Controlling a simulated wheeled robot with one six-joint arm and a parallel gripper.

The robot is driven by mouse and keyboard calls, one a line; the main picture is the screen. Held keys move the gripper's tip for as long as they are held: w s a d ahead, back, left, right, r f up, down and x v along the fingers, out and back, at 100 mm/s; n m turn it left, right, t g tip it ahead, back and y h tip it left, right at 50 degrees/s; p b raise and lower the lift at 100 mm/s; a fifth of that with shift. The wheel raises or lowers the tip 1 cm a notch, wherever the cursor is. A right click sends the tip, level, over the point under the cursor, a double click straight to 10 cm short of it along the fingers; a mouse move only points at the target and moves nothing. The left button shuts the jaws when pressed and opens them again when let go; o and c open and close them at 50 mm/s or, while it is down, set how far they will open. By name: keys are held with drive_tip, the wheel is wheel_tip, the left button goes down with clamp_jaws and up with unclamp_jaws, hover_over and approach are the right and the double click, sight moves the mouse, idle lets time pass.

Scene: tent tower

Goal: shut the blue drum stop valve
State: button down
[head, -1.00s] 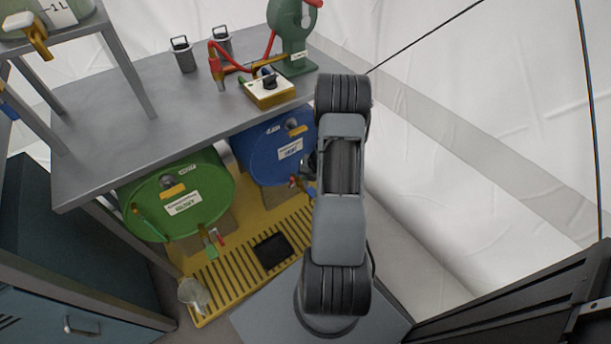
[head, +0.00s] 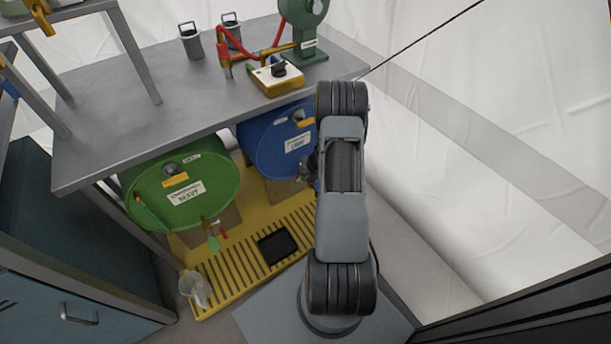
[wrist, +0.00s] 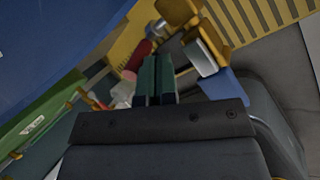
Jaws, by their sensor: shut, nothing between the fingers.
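The blue drum (head: 270,150) lies on its side under the bench, its right part hidden behind my arm. Its blue shell (wrist: 45,45) fills the upper left of the wrist view. In the wrist view, brass valve parts (wrist: 207,52) are just right of my fingers, with a blue piece (wrist: 229,86) below them that may be the lever. A red cylindrical piece (wrist: 138,56) is just left of the fingertips. My gripper (wrist: 158,66) is shut and empty beside these parts; I cannot tell whether it touches any. In the head view my arm hides the valve.
The green drum (head: 205,180) lies left of the blue one, with its own tap (head: 210,232). The grey bench (head: 130,105) overhangs the drums.

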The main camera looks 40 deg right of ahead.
drive_tip(key=w+p, duration=0.2)
drive_tip(key=p, duration=0.1)
drive_tip(key=shift+r, duration=0.5)
drive_tip(key=shift+r+p, duration=0.85)
drive_tip(key=shift+p, duration=0.25)
